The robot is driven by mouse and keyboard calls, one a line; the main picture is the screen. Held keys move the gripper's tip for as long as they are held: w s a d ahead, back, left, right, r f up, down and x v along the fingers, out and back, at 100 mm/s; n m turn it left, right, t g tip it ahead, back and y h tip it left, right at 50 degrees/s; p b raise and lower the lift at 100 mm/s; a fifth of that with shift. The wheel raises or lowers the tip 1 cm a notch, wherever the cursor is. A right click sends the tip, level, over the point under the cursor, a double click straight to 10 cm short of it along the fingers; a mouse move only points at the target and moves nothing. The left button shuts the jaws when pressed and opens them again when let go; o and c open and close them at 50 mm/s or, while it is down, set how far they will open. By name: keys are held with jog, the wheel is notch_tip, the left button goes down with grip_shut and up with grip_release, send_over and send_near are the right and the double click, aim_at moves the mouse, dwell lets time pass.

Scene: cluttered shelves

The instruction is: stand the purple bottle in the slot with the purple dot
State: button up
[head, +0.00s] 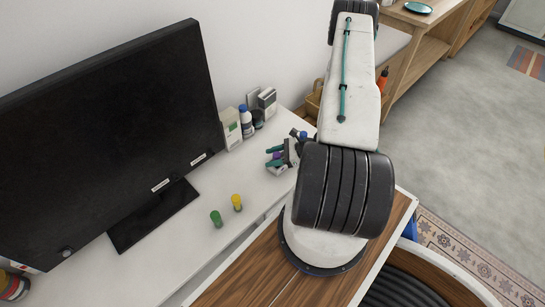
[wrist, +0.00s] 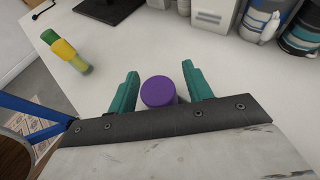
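The purple bottle shows its round purple cap (wrist: 158,91) in the wrist view, between the two teal fingers of my gripper (wrist: 160,88). A narrow gap shows on each side of the cap, so the fingers are open around it. The bottle's body is hidden below the cap. In the head view my gripper (head: 276,157) is low over the white desk, with the purple cap (head: 277,155) between its fingers, partly covered by my arm. I see no slot with a purple dot in either view.
A green-capped bottle (head: 216,218) and a yellow-capped bottle (head: 237,202) stand on the desk (head: 180,250). A large black monitor (head: 110,130) stands left of them. A white-and-green carton (head: 231,128) and a blue-capped bottle (head: 246,122) stand behind my gripper by the wall.

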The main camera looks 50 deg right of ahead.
jog(key=shift+r, duration=0.2)
jog(key=v, duration=1.1)
jog(key=w+a+r+n+g+y, duration=0.1)
jog(key=w+a+r+n+g, duration=0.2)
jog(key=r, duration=0.6)
jog(key=w+a+r+n+g+y, duration=0.1)
jog(key=w+a+r+n+g, duration=0.1)
jog(key=w+r+n, duration=0.45)
jog(key=s+a+r+n+g+h, duration=0.1)
jog(key=a+r+n+g, duration=0.15)
jog(key=a+r, duration=0.4)
jog(key=s+a+r+n+g+h, duration=0.1)
jog(key=a+r+n+g, duration=0.2)
jog(key=r, duration=0.6)
jog(key=s+a+r+n+h, duration=0.4)
jog(key=s+a+r+n, duration=0.15)
jog(key=a+r, duration=0.45)
jog(key=s+a+r+n+t+h, duration=0.2)
jog(key=s+a+r+n+h, duration=0.3)
jog(key=s, duration=0.5)
jog(key=shift+s+a+r+n, duration=0.35)
jog(key=shift+a+r+n, duration=0.1)
jog(key=shift+r+n, duration=0.5)
